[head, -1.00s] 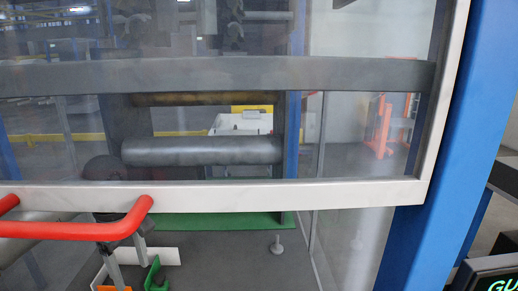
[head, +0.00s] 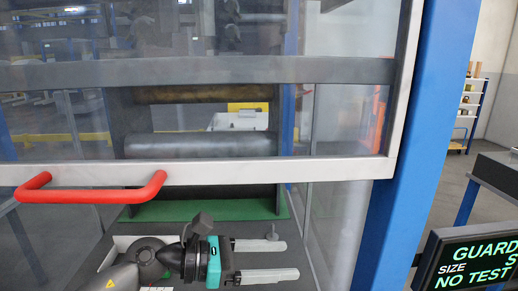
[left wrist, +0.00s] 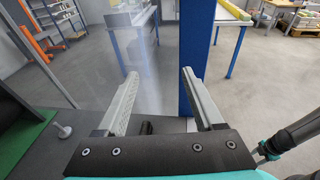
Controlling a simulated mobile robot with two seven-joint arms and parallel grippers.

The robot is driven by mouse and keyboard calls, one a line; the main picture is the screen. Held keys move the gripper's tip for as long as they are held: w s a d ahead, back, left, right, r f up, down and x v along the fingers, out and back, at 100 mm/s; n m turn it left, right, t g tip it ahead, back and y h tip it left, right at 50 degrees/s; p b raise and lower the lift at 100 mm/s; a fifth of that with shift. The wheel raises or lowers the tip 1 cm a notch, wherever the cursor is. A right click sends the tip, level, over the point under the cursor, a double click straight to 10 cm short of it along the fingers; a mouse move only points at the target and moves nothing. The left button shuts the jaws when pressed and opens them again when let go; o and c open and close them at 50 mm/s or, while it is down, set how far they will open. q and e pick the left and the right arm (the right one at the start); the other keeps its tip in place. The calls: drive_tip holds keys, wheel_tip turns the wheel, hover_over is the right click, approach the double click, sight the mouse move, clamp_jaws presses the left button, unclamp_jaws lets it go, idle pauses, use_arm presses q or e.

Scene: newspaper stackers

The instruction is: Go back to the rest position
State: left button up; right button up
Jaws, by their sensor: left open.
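My left gripper (head: 288,260) is in the lower middle of the head view, below the guard's bottom bar, with its pale fingers pointing right. It is open and empty; in the left wrist view its two fingers (left wrist: 160,76) are spread apart with nothing between them. The framed clear guard (head: 230,172) fills the upper part of the head view. Its red handle (head: 90,196) is at the left, apart from the gripper. My right gripper is in neither view.
A blue post (head: 398,160) stands right of the guard and shows beyond the fingers in the left wrist view (left wrist: 194,45). A display (head: 470,260) is at lower right. A grey roller (head: 200,144) and green strip (head: 205,210) are behind the guard. A small upright knob (head: 272,233) stands near the fingers.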

use_arm(q)
drive_tip(key=w+a+r+n+t+y, duration=0.1)
drive_tip(key=w+a+r+n+t, duration=0.2)
drive_tip(key=n+t, duration=0.55)
drive_tip(key=a+r+n+t+y, duration=0.15)
drive_tip(key=r+n+t, duration=0.35)
drive_tip(key=n, duration=0.7)
drive_tip(key=s+a+f+n+g+y, duration=0.1)
drive_tip(key=s+a+f+n+y, duration=0.2)
drive_tip(key=a+f+n+y, duration=1.4)
drive_tip(key=s+d+f+n+g+h, duration=0.1)
drive_tip(key=s+f+n+g, duration=0.3)
drive_tip(key=s, duration=0.3)
drive_tip(key=s+d+f+n+g+h, duration=0.1)
drive_tip(key=s+f+n+g+h, duration=0.1)
drive_tip(key=s+f+n+g, duration=0.35)
drive_tip(key=s+f+n+g+h, duration=0.1)
drive_tip(key=s+f+n+g, duration=0.2)
drive_tip(key=s, duration=0.6)
wheel_tip(320, 180, down, 22)
drive_tip(key=s, duration=0.2)
drive_tip(key=s+a+f+g, duration=0.2)
drive_tip(key=s+f, duration=1.2)
drive_tip(key=s, duration=0.1)
drive_tip(key=shift+s+a+m, duration=0.15)
drive_tip(key=shift+s+m, duration=0.15)
drive_tip(key=shift+m, duration=0.1)
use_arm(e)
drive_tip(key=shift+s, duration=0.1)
